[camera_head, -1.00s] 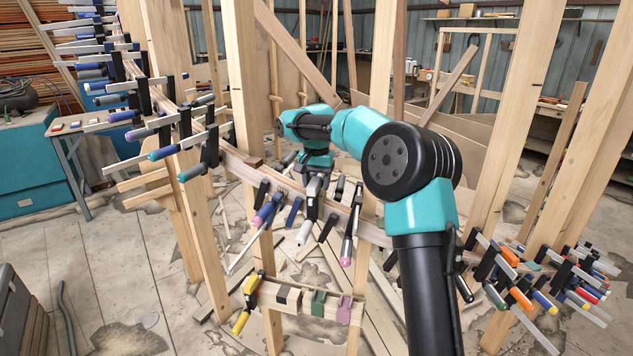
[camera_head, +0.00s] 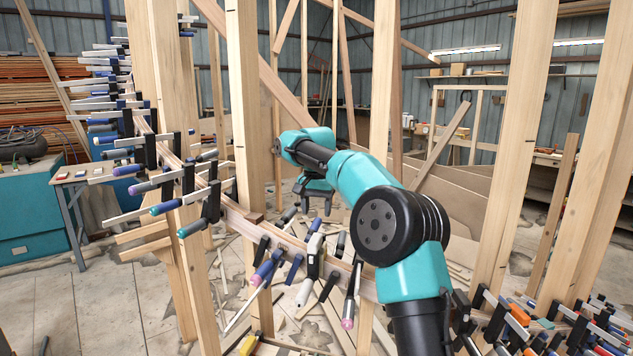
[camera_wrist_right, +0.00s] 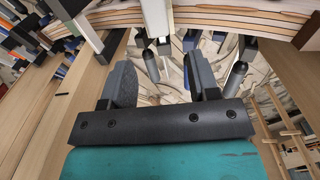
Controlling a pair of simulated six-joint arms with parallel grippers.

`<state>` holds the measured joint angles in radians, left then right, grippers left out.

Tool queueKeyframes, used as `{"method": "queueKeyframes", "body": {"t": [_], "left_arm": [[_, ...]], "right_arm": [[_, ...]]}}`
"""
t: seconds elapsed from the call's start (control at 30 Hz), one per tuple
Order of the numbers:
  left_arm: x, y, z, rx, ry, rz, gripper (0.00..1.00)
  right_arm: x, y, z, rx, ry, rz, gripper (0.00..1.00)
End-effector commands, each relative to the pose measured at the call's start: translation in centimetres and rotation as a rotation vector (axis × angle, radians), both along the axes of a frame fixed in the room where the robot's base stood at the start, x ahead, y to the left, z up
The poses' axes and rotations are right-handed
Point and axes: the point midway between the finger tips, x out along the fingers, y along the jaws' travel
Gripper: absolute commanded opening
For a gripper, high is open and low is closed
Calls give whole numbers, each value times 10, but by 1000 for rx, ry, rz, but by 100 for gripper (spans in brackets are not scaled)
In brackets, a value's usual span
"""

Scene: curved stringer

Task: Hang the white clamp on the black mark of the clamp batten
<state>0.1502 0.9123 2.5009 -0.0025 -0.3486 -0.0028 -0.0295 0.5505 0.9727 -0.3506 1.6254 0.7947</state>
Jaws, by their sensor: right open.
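The white clamp (camera_head: 312,262) hangs among dark-handled clamps on the curved wooden stringer (camera_head: 285,237), its white handle pointing down. My right gripper (camera_head: 318,206) is above and behind it in the head view, fingers apart and empty. In the right wrist view the two dark fingers (camera_wrist_right: 160,84) stand wide apart with nothing held between them. My left gripper is not in view.
Many clamps crowd the stringer at left, and more (camera_head: 540,325) at lower right. Upright posts (camera_head: 248,120) stand in front of and around the stringer. Open floor shows at lower left.

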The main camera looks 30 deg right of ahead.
Motion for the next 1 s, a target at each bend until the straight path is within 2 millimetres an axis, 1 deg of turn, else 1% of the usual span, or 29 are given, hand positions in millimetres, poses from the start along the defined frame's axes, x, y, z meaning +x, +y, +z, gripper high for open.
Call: {"method": "queueKeyframes", "body": {"t": [0.03,0.2,0.43,0.7,1.0], "left_arm": [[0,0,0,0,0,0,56],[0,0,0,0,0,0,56],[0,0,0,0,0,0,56],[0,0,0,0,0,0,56],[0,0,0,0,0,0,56]], "right_arm": [[1,1,8,0,-3,0,55],[1,1,31,0,-3,2,55],[1,1,56,1,-2,0,55],[1,1,74,-1,-1,1,55],[0,1,80,0,0,1,55]]}}
